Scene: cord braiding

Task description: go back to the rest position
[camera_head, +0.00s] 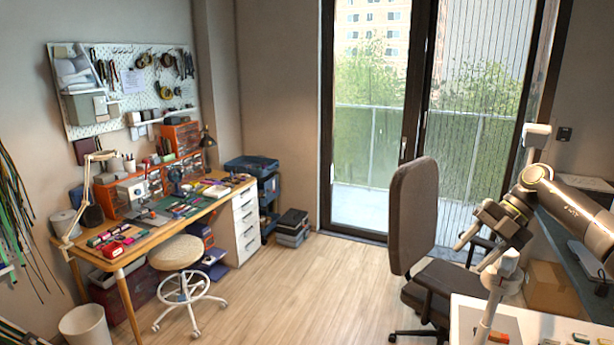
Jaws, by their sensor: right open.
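My right arm comes in from the right edge. My right gripper (468,259) is open and empty, its fingers pointing down and left, in front of the office chair in the picture. A white post (489,312) rises from the white table (553,324) just below and right of the gripper. I cannot tell how far apart the post and the gripper are. My left gripper is not in view.
A dark office chair (399,218) stands right of centre. A wooden workbench (125,257) with tools, a round stool (175,252) and a white bin (85,325) are at the left. Small coloured items lie on the white table. The wooden floor (300,290) between is clear.

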